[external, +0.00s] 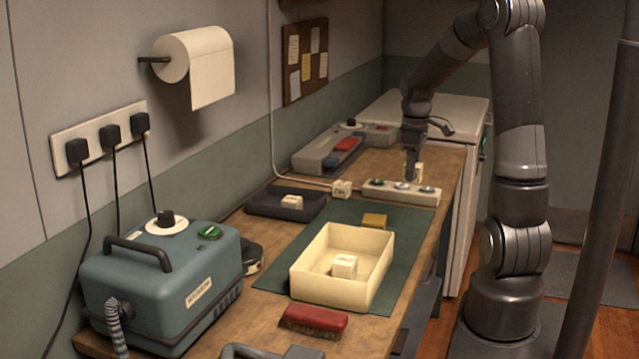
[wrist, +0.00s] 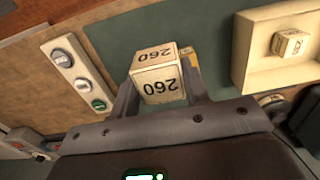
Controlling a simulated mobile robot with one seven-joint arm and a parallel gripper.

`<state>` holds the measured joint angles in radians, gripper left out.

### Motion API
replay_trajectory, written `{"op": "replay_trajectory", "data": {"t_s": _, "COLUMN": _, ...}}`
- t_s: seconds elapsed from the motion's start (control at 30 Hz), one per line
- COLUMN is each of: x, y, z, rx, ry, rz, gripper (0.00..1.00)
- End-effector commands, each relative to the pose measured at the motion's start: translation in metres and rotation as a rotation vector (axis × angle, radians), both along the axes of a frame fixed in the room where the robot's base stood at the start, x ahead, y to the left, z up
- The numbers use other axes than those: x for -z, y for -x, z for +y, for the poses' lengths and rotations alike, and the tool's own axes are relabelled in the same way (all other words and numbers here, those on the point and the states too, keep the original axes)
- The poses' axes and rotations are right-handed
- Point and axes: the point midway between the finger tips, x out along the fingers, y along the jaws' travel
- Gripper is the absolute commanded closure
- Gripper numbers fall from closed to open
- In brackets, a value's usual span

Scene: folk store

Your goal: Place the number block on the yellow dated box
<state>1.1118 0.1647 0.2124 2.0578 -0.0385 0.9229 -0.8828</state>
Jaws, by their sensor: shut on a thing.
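My gripper (external: 412,172) is shut on a cream number block marked 260 (wrist: 157,77). In the external view the held block (external: 418,170) shows small at the fingers, near the far right end of the bench by the switch strip. A small yellow box (external: 375,221) lies on the green mat, nearer the camera than my gripper. In the wrist view a sliver of yellow (wrist: 188,60) shows behind the held block, which hides most of it. Any date on the yellow box is too small to read.
A cream tray (external: 300,272) with another block stands on the green mat (external: 330,212). A dark tray (external: 262,203) holds a block, and one more (external: 341,189) sits beside the switch strip (external: 400,192). A red brush (external: 314,319) and blue-grey machine (external: 160,285) are in front.

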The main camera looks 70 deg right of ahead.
Motion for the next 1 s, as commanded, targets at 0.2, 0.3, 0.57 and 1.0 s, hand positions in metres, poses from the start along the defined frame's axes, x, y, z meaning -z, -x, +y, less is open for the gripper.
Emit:
{"op": "replay_trajectory", "data": {"t_s": 0.2, "x": -0.006, "y": 0.020, "z": -0.005, "rx": 0.004, "ry": 0.003, "rz": 0.002, "gripper": 0.80}}
{"op": "replay_trajectory", "data": {"t_s": 0.3, "x": -0.001, "y": 0.014, "z": -0.002, "rx": 0.001, "ry": 0.000, "rz": 0.004, "gripper": 0.80}}
{"op": "replay_trajectory", "data": {"t_s": 0.57, "x": 0.033, "y": -0.037, "z": 0.018, "rx": -0.002, "ry": -0.002, "rz": 0.005, "gripper": 0.80}}
{"op": "replay_trajectory", "data": {"t_s": 1.0, "x": 0.067, "y": -0.087, "z": 0.037, "rx": 0.004, "ry": 0.001, "rz": 0.004, "gripper": 0.80}}
